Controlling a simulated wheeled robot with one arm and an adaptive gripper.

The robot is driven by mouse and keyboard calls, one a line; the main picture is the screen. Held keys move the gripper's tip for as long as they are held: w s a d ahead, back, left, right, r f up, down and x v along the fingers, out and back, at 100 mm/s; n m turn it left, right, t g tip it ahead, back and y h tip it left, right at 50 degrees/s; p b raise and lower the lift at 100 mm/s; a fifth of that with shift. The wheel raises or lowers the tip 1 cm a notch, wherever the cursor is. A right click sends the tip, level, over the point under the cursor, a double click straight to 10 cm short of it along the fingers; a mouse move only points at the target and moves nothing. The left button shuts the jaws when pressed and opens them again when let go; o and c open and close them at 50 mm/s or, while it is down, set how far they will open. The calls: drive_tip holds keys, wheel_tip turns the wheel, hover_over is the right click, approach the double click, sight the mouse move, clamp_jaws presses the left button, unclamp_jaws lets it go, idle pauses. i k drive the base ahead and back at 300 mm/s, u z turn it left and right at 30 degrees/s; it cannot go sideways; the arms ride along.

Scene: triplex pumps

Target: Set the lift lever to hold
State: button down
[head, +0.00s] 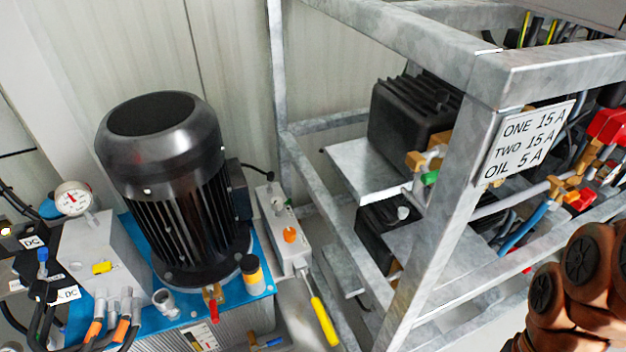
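An orange knob (289,235) sits on top of that box. No hold marking shows. Orange-brown links of my arm are at the lower right, well apart from the lever. My gripper is out of view.
A black motor (165,190) stands on a blue-topped tank (255,280) left of the lever. A galvanized frame (440,225) rises close on its right, holding black pumps (410,115) and a sign (528,140). A gauge (74,198) and hoses are at the left.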

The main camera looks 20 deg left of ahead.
sight(271, 175)
drive_tip(key=k, duration=1.2)
drive_tip(key=u, duration=1.55)
drive_tip(key=i, duration=0.5)
drive_tip(key=u, duration=0.05)
